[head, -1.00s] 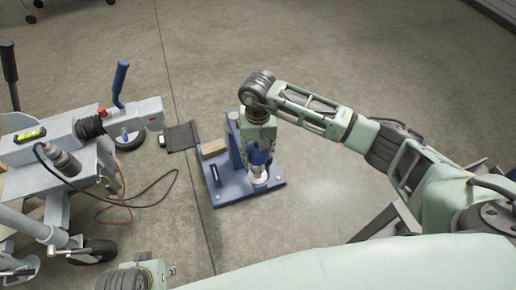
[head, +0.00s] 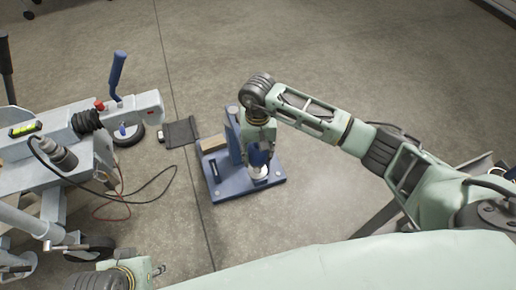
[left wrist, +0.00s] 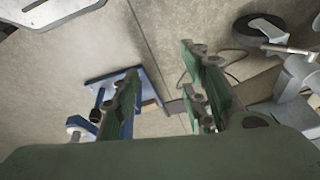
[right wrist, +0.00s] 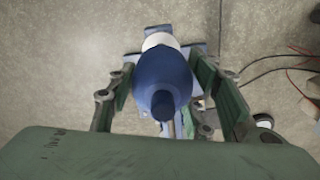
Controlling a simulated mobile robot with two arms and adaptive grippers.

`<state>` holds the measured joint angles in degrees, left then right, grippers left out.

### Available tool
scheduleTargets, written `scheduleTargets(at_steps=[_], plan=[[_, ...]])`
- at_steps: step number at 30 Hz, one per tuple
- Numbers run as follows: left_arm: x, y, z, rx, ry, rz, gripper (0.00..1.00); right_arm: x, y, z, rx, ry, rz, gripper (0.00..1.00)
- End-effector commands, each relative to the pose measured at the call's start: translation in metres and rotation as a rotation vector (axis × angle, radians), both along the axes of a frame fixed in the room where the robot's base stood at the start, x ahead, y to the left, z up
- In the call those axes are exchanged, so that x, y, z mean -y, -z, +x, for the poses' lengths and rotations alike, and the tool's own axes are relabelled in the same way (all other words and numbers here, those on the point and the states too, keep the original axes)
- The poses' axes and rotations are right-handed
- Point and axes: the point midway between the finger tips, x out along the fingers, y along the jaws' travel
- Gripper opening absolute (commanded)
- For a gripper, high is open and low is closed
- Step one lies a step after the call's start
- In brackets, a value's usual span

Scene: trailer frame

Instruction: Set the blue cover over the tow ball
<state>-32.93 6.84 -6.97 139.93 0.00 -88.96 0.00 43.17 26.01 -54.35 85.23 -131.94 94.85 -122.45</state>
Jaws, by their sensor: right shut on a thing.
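The blue cover (head: 257,157) is below my right gripper (head: 258,150), upright above the blue stand (head: 222,195) on the floor. In the right wrist view the cover (right wrist: 162,85) fills the gap between the fingers of my right gripper (right wrist: 163,88), which is shut on it. A white round part (right wrist: 160,40) shows just beyond the cover. The tow ball itself is not visible; I cannot tell whether the cover touches it. My left gripper (left wrist: 155,95) is open and empty in the left wrist view, with the blue stand (left wrist: 97,82) below and left of it.
The grey trailer frame (head: 80,120) with a blue-handled lever (head: 117,72) and a wheel stands at the left. The floor behind and right of the stand is clear.

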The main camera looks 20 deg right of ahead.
Motion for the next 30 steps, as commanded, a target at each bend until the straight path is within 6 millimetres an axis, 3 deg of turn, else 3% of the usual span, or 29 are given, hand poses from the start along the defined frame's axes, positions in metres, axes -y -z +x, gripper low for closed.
scheduleTargets(at_steps=[3, 10, 30], plan=[[-0.001, -0.007, -0.003, 0.007, 0.0, 0.0, 0.4, 0.0, 0.01, -0.001, -0.002, 0.0, 0.0, 0.24], [-0.001, 0.004, -0.003, 0.005, 0.0, 0.0, 0.4, 0.0, 0.026, -0.001, -0.002, 0.0, 0.0, 0.24], [0.013, -0.002, 0.043, 0.201, 0.015, -0.041, 0.4, 0.001, 0.04, 0.0, 0.0, 0.0, -0.001, 0.24]])
